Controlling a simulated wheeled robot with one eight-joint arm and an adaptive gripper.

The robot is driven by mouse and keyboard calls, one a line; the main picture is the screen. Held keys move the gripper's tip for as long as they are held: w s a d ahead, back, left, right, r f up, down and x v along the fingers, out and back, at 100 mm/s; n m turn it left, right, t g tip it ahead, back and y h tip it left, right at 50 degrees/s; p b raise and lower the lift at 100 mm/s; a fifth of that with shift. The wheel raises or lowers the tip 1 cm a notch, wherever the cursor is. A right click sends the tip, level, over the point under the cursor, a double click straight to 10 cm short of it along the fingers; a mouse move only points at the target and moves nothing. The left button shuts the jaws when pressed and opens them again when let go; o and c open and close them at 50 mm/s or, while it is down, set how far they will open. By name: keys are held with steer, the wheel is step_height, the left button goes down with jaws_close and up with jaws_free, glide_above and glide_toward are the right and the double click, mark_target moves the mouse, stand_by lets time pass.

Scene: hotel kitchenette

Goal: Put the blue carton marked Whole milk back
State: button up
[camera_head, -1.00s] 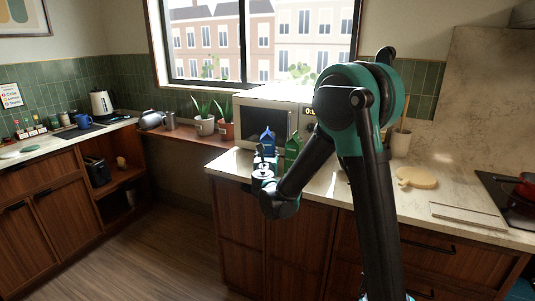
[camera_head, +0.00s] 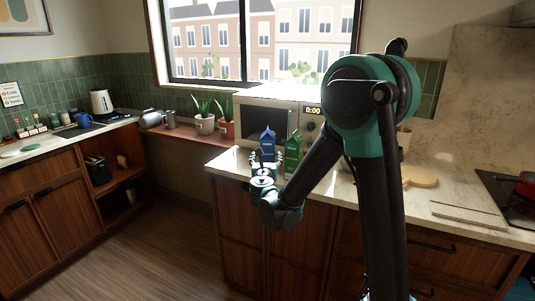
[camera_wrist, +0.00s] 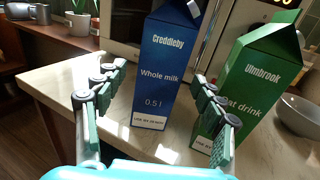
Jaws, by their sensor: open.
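The blue carton (camera_head: 267,140) marked Whole milk stands upright on the counter in front of the microwave. In the wrist view, the blue carton (camera_wrist: 163,70) shows its label, with its top cut off by the frame edge. My gripper (camera_wrist: 160,74) is open, one finger on each side of the blue carton in the picture. I see no finger clearly touching it, and cannot tell how deep it sits between them. In the head view, my gripper (camera_head: 263,160) is just in front of the carton, hiding its lower part.
A green carton (camera_wrist: 262,85) marked Uimbrook stands close to the right, partly behind my right finger. The microwave (camera_head: 262,124) is behind, and a grey bowl (camera_wrist: 298,115) is further right. Potted plants (camera_head: 204,124) stand on the sill. The counter's left edge is close.

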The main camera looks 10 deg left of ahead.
steer(key=s, duration=0.6)
steer(key=shift+s+d, duration=0.2)
steer(key=shift+s, duration=0.2)
steer(key=shift+d, duration=0.1)
